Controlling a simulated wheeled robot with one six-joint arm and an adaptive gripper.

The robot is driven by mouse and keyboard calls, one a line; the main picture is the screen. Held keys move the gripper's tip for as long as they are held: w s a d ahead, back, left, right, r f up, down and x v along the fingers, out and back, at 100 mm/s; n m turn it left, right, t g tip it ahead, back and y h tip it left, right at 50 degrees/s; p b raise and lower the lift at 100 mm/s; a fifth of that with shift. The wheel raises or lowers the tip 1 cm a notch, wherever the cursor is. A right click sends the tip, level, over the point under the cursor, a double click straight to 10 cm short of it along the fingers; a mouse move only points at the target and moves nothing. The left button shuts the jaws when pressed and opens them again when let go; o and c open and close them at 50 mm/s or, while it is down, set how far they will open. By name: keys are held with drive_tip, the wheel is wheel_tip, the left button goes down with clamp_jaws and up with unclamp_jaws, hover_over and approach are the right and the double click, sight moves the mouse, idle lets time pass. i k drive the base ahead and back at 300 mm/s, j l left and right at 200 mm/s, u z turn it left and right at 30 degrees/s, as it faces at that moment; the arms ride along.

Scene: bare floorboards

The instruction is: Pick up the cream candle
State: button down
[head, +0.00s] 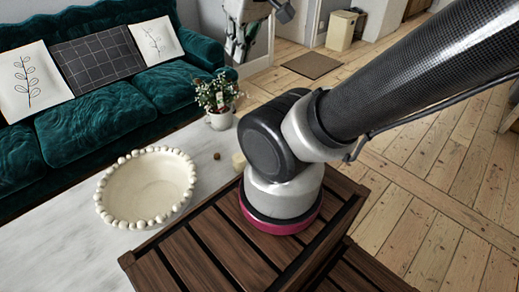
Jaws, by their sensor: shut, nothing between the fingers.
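The cream candle (238,161) looks like a small pale block on the light tabletop, just left of my arm's base. Part of it may be hidden behind the arm. My gripper (236,56) seems to hang at the top of the view, small and far from the candle, above and beyond it. Its fingers are hard to make out, but it appears shut and empty.
The pale table (70,240) carries a cream bowl with a beaded rim (103,206), a small brown ball (217,156) and a potted plant (220,120). A green sofa (90,120) stands behind. Slatted dark wood (190,255) is in front. Floorboards (440,190) lie clear at right.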

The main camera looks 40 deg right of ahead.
sight(238, 160)
drive_tip(key=l, duration=1.25)
drive_tip(key=i, duration=0.05)
